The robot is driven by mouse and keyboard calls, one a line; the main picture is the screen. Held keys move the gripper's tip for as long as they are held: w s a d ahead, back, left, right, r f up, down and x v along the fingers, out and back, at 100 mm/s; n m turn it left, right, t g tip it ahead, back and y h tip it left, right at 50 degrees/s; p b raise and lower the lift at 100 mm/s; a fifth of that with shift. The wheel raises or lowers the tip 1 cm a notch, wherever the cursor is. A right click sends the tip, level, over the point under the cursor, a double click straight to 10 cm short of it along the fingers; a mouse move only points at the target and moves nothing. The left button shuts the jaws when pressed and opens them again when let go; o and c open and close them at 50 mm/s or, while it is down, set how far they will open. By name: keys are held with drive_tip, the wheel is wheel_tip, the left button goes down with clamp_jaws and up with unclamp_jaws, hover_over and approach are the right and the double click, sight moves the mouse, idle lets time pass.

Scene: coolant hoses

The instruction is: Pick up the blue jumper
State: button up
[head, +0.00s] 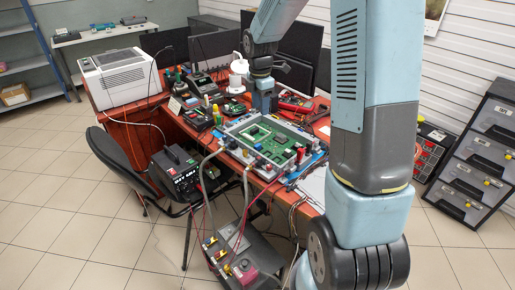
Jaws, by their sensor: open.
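My gripper (262,106) points down over the desk, at the back left edge of a green circuit board (285,153) in a pale frame. It is small in the head view and its fingertips are hard to make out; I see nothing held in it. The frame carries several small connectors and coloured parts around its rim. I cannot pick out the blue jumper for certain; small blue spots show near the board, but they are too small to tell.
The reddish desk (142,127) is crowded with meters and small boards left of my gripper. A white printer (120,77) stands at the far left. A grey box with cables (240,258) stands in front. A black chair (115,158) is at the left; dark drawers (480,150) stand right.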

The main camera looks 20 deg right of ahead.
wheel_tip(320, 180, down, 5)
drive_tip(key=w+n, duration=0.2)
drive_tip(key=w, duration=0.1)
drive_tip(key=n, duration=0.1)
hover_over(257, 145)
drive_tip(key=shift+g, duration=0.4)
drive_tip(key=f, duration=0.9)
drive_tip(key=shift+s+f, duration=0.15)
drive_tip(key=shift+s, duration=0.1)
drive_tip(key=shift+w+a+f, duration=0.1)
drive_tip(key=shift+f, duration=1.2)
drive_tip(key=shift+w+f, duration=0.1)
drive_tip(key=shift+f, duration=1.2)
drive_tip(key=shift+c, duration=0.2)
clamp_jaws()
